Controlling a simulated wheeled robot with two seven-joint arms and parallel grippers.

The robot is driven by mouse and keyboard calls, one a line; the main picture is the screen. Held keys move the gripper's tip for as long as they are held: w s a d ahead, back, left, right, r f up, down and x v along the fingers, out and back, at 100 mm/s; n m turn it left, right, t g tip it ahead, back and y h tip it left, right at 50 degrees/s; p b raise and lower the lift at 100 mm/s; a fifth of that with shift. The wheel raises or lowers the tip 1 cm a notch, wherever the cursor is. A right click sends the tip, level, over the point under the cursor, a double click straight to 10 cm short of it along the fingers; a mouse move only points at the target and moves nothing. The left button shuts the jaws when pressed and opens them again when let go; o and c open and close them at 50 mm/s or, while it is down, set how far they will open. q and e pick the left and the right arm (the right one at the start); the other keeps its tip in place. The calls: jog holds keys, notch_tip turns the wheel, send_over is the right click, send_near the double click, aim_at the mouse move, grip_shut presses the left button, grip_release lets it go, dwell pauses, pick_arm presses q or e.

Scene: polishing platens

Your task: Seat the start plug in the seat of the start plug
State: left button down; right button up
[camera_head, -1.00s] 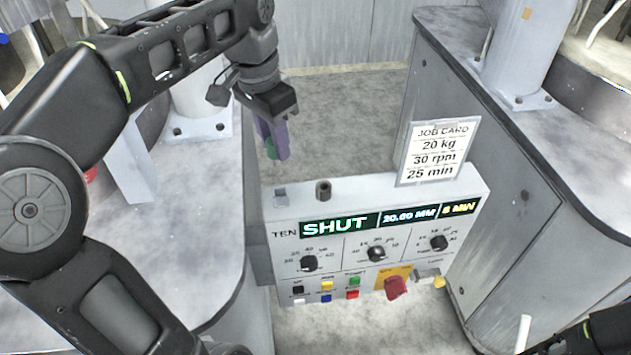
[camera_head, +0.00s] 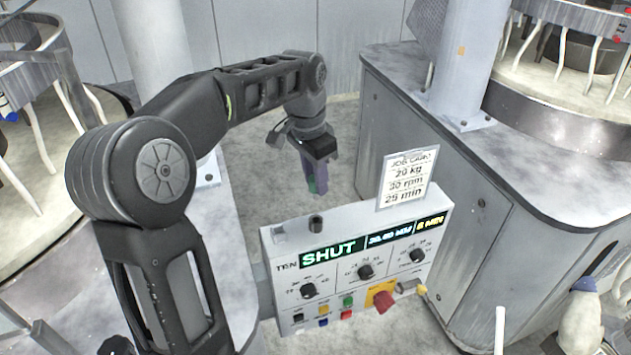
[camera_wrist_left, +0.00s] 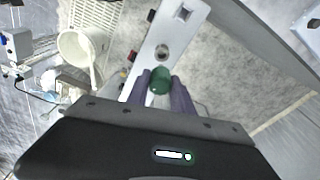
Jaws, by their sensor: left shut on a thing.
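The start plug is a green round piece (camera_wrist_left: 160,80) between the purple fingers of my left gripper (camera_wrist_left: 160,92). In the head view my left gripper (camera_head: 316,187) points down just behind the top of the control box (camera_head: 360,222), and a bit of green shows at its fingertips. A dark round collar (camera_head: 316,224), which looks like the seat, stands on the box top. In the wrist view this collar (camera_wrist_left: 162,52) shows a round opening just beyond the plug, apart from it. A square fitting (camera_head: 279,234) is farther left. My right gripper is out of view.
The job card (camera_head: 407,178) stands upright at the back right of the box top. The box front carries knobs, coloured buttons and a red switch (camera_head: 384,301). Grey cabinets flank the box on both sides. A white jug (camera_wrist_left: 82,50) shows in the wrist view.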

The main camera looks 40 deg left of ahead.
aim_at(316, 198)
pick_arm(q)
jog(key=shift+w, duration=0.15)
jog(key=shift+r, duration=0.1)
notch_tip(316, 198, down, 4)
jog(key=b, duration=0.2)
jog(key=shift+b, duration=0.35)
jog(key=shift+f+b, duration=0.7)
jog(key=shift+f, duration=0.3)
dwell(1.0)
jog(key=shift+f+b, duration=1.05)
jog(key=shift+f, duration=0.7)
jog(key=c, duration=1)
grip_release()
jog(key=shift+c, duration=0.2)
